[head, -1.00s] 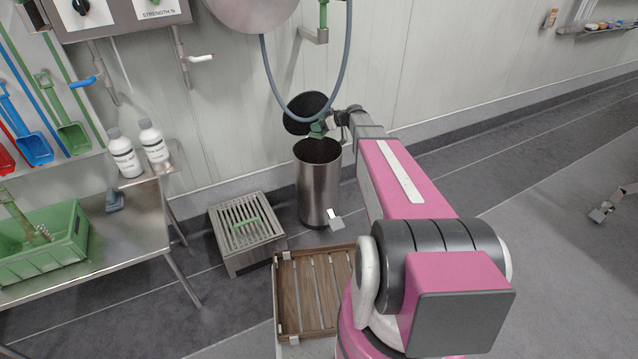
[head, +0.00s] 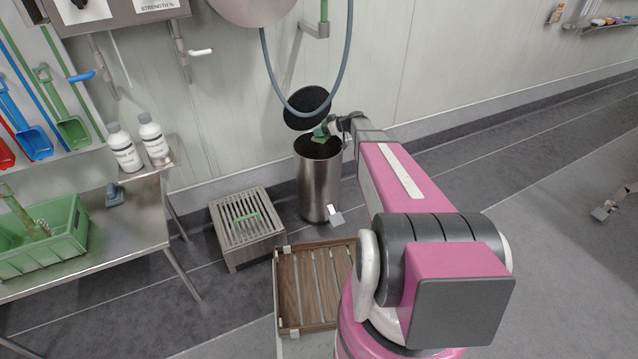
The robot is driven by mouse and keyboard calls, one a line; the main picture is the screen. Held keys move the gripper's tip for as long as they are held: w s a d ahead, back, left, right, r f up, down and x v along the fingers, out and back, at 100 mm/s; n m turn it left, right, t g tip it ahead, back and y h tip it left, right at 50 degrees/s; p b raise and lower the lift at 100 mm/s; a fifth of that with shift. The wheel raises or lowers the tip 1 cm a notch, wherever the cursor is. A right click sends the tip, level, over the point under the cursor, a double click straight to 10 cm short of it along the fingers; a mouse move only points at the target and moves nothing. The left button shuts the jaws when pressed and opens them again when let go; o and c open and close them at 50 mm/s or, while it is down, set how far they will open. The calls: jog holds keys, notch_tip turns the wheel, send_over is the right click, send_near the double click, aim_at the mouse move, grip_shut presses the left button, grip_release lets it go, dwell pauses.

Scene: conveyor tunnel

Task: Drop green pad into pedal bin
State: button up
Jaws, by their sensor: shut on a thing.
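The pedal bin (head: 319,183) is a steel cylinder standing on the floor by the wall. Its dark lid (head: 306,108) is raised at the back, and the dark opening faces up. My gripper (head: 328,128) is over the bin's mouth, small and partly hidden by its own wrist. It is shut on the green pad (head: 320,134), which hangs just above the opening, in front of the lid. I cannot tell whether the pad touches the rim.
A slatted wooden crate (head: 283,290) lies in front of the bin. A steel table (head: 120,232) holds a green crate (head: 40,262). A blue-grey hose (head: 268,70) hangs above the bin.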

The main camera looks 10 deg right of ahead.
jog(key=o, duration=0.9)
jog(key=shift+o, duration=0.2)
jog(key=v, duration=1)
jog(key=shift+s+d, duration=0.2)
jog(key=shift+d, duration=0.15)
jog(key=shift+r, duration=0.15)
